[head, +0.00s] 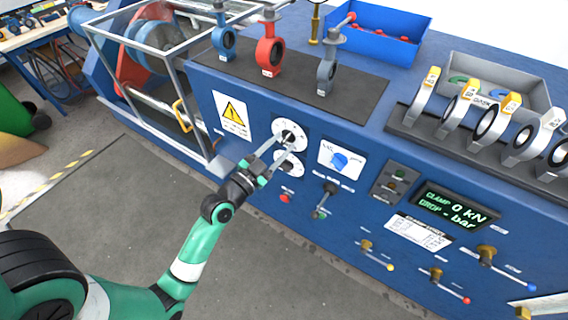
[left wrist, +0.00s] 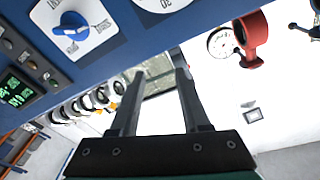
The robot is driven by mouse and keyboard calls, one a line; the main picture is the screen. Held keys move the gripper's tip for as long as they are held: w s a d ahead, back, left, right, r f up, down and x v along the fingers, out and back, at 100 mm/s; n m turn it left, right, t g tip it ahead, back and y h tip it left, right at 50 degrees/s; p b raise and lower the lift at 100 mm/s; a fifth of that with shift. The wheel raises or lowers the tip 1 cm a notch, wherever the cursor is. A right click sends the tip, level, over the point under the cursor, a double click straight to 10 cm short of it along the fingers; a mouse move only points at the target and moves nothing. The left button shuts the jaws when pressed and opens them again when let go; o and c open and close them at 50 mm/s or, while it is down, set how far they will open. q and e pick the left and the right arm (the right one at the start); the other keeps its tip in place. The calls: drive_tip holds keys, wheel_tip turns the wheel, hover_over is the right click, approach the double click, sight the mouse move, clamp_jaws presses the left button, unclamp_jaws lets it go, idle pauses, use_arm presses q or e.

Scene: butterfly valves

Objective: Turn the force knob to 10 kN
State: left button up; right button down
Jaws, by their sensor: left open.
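Two round white dials sit on the blue panel in the head view, an upper dial (head: 298,127) and a lower dial (head: 291,169). The upper one has a dark centre knob. Their lettering is too small to read there, so I cannot tell which is the force knob. My left gripper (head: 283,147) is open in front of these dials, its fingers overlapping them in the picture; contact cannot be told. In the left wrist view the open fingers (left wrist: 157,85) hold nothing, and part of a numbered dial (left wrist: 160,4) shows at the top edge. The display (head: 455,208) reads CLAMP 0 kN.
Several valves stand on the bench top, including a red valve (head: 269,52). A metal frame cage (head: 180,95) stands left of the dials. The floor in front is clear.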

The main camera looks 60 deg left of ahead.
use_arm(q)
drive_tip(key=n+g+y+b, duration=0.1)
drive_tip(key=g+b, duration=0.1)
drive_tip(key=b, duration=0.1)
approach(285, 140)
drive_tip(key=s+d, duration=0.1)
drive_tip(key=d, duration=0.1)
drive_tip(key=x, duration=0.4)
drive_tip(key=a+x, duration=0.1)
drive_tip(key=x, duration=0.2)
drive_tip(key=b+x, duration=0.1)
drive_tip(key=x, duration=0.3)
drive_tip(key=shift+s+a+f, duration=0.1)
drive_tip(key=shift+s+a, duration=0.05)
drive_tip(key=shift+a, duration=0.15)
clamp_jaws()
use_arm(e)
wheel_tip(285, 140, down, 7)
